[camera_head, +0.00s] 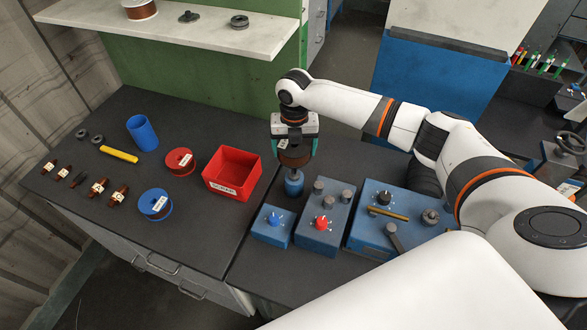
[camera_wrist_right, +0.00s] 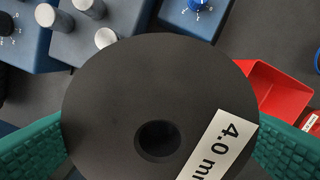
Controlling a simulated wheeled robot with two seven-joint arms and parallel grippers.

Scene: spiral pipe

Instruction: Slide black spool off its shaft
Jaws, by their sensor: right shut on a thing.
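In the head view the spool (camera_head: 294,160) is partly hidden between the fingers, above a blue shaft base (camera_head: 294,184). A short grey shaft shows just below the spool; I cannot tell whether its top is inside the hole. My left gripper is out of view.
Blue boxes with knobs (camera_head: 322,222) stand just in front and to the right. A red bin (camera_head: 232,174) is left of the shaft. Red (camera_head: 181,162) and blue (camera_head: 154,204) spools and a blue cup (camera_head: 142,133) stand further left. A white shelf (camera_head: 190,30) is behind.

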